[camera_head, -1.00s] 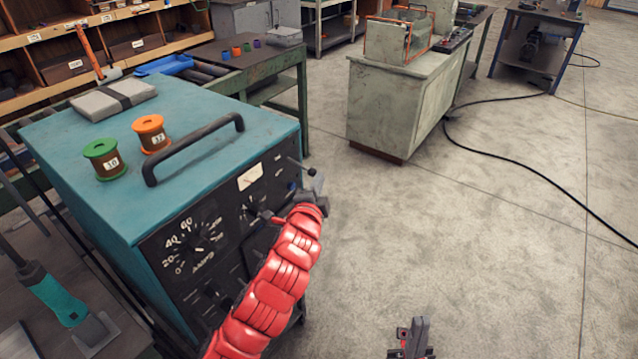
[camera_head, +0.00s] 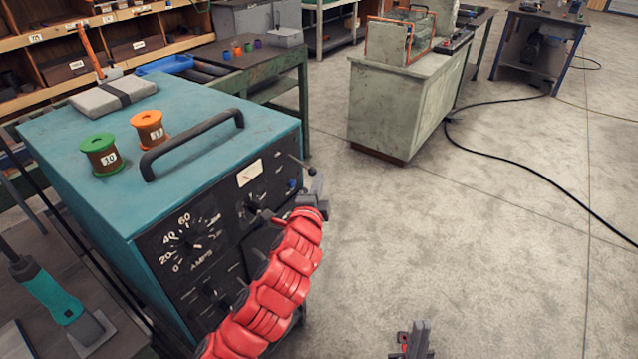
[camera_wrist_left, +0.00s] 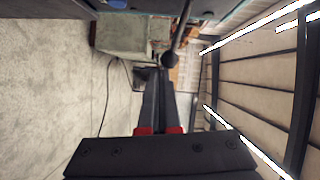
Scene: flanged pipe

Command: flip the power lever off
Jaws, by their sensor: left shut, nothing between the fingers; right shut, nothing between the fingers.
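The power lever (camera_head: 303,165) is a thin dark rod with a ball knob, sticking out from the upper right of the front panel on the teal welder box (camera_head: 215,225). It also shows in the left wrist view (camera_wrist_left: 179,32), with its ball just beyond the fingertips. My left gripper (camera_head: 317,182) is shut and empty, close by the lever's ball and just below it in the head view. I cannot tell whether they touch. In the left wrist view the shut fingers (camera_wrist_left: 166,75) point toward the ball. My right gripper (camera_head: 418,335) is shut and empty at the bottom edge.
A black handle (camera_head: 190,145), a green spool (camera_head: 101,155), an orange spool (camera_head: 150,131) and a grey case (camera_head: 112,94) are on the box top. A pale cabinet (camera_head: 400,110) stands behind. A black cable (camera_head: 520,160) crosses the otherwise open floor at right.

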